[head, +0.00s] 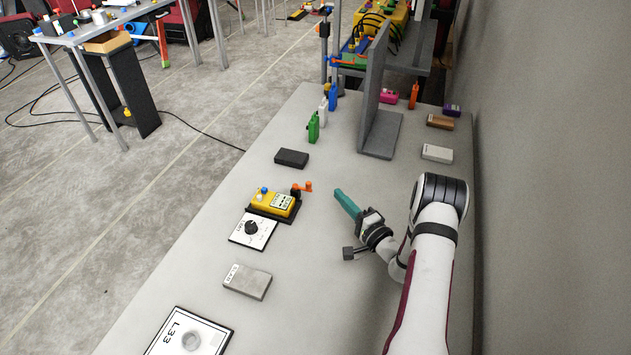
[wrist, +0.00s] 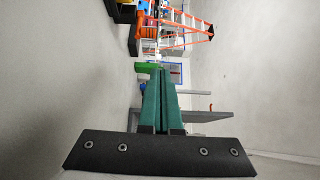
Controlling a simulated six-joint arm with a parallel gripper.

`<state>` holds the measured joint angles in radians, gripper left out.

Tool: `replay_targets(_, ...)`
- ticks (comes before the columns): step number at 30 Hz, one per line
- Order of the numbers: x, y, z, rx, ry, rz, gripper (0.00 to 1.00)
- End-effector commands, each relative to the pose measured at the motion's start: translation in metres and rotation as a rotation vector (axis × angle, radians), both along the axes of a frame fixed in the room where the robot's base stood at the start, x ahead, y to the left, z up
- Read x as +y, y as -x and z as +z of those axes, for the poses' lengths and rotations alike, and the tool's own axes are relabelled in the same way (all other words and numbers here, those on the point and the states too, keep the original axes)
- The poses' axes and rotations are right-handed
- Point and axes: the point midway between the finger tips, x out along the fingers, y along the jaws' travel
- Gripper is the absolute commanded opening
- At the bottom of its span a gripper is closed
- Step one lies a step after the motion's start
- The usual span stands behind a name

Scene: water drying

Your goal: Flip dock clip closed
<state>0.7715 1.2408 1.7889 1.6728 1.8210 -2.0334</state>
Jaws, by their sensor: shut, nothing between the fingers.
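The yellow device (head: 273,202) with a pale screen and a blue knob lies in a black dock (head: 287,219) on the table, left of my gripper in the head view. A small orange clip (head: 303,187) stands at the dock's far right corner and sticks out to the right, away from the device. My gripper (head: 337,193) has teal fingers, pressed together and empty. It is above the table, apart from the clip and to its right. In the wrist view, the shut fingers (wrist: 164,70) point away over the table. I cannot make out the dock or clip there.
A grey upright panel (head: 372,85) on a base stands farther back. A black block (head: 291,158) and a green bottle-like item (head: 313,127) lie beyond the dock. A white dial plate (head: 253,231) is in front of it. A wall (head: 550,200) bounds the right side.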

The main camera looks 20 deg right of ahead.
Motion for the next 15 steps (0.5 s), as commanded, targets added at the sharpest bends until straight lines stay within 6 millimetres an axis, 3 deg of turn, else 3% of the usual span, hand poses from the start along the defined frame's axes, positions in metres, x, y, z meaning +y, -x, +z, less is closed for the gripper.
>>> replay_targets(4, -0.0168, 0.0061, -0.0152, 0.003, 0.022, -0.069, 0.0)
replay_targets(15, -0.0154, -0.0001, -0.0155, 0.003, 0.025, -0.065, 0.0)
